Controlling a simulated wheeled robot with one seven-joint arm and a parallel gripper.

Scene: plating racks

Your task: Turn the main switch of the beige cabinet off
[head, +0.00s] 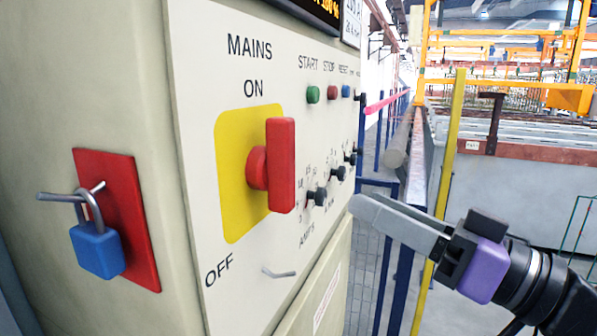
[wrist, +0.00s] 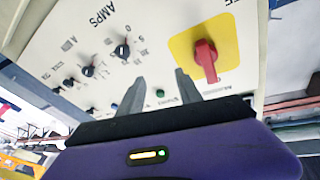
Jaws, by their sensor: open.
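The beige cabinet (head: 205,45) fills the left of the head view. Its main switch is a red handle (head: 281,165) on a yellow plate (head: 232,150), between the printed ON above and OFF at lower left. The handle stands upright in the head view. In the wrist view the red handle (wrist: 206,62) is right of my fingers, on the yellow plate (wrist: 226,35). My gripper (head: 360,205) is open and empty, to the right of the switch and apart from it. Its two spread fingers (wrist: 158,85) show in the wrist view.
Small black knobs (head: 317,196) and green, red and blue buttons (head: 313,94) sit right of the switch. A blue padlock (head: 96,250) hangs from a red plate (head: 125,200) on the cabinet's side. A yellow post (head: 450,150) and tanks (head: 520,190) stand behind my arm.

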